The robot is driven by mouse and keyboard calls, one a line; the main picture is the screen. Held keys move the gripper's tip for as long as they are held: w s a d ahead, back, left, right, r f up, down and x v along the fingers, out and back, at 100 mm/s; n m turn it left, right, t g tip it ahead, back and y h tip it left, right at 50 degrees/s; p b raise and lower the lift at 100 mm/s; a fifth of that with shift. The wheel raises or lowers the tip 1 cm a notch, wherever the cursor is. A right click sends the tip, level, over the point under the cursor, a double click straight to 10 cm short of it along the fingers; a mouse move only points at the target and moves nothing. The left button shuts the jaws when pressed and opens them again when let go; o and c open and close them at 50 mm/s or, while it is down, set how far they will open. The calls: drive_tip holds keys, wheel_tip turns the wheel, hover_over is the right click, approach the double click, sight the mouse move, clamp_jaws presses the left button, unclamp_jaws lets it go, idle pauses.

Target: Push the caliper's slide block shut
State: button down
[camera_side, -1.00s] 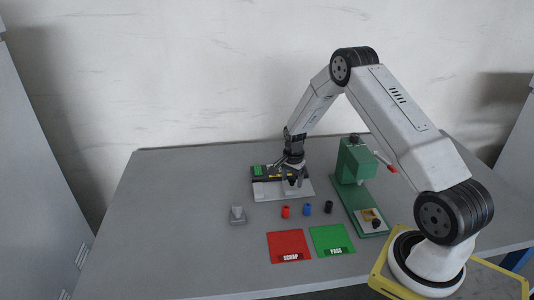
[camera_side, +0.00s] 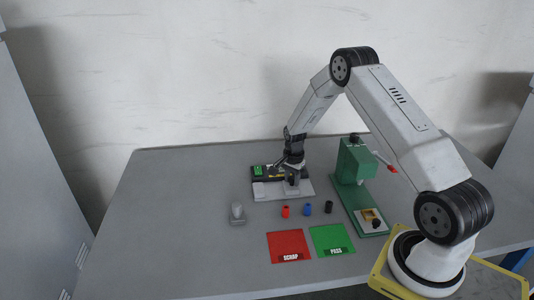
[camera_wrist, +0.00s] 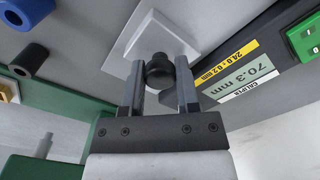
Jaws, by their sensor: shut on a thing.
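The caliper lies at the back of the table, a pale plate (camera_side: 265,193) with a dark body and a green part (camera_side: 258,170) at its left end. In the wrist view its readout (camera_wrist: 245,80) shows 70.3 mm upside down, beside a yellow label (camera_wrist: 226,62) reading 28.0 ± 0.2 mm. The slide block (camera_wrist: 150,40) is a light square piece with a black knob (camera_wrist: 158,77) on it. My gripper (camera_wrist: 159,66) is shut on this knob, one finger on each side. In the side view my gripper (camera_side: 292,178) hides part of the block.
Red (camera_side: 286,211), blue (camera_side: 307,209) and black (camera_side: 328,207) cylinders stand in front of the caliper. A green press (camera_side: 356,165) stands close on the right. Red SCRAP (camera_side: 287,243) and green PASS (camera_side: 331,237) mats lie in front. A grey piece (camera_side: 237,212) stands left.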

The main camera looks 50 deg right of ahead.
idle(0.8)
drive_tip(key=w+a, duration=0.5)
drive_tip(key=shift+w+a, duration=0.15)
drive_tip(key=shift+c, duration=1.7)
unclamp_jaws()
drive_tip(key=shift+r, duration=0.2)
wheel_tip(320, 180, up, 8)
drive_tip(key=shift+f, duration=0.25)
drive_tip(key=shift+a, duration=0.1)
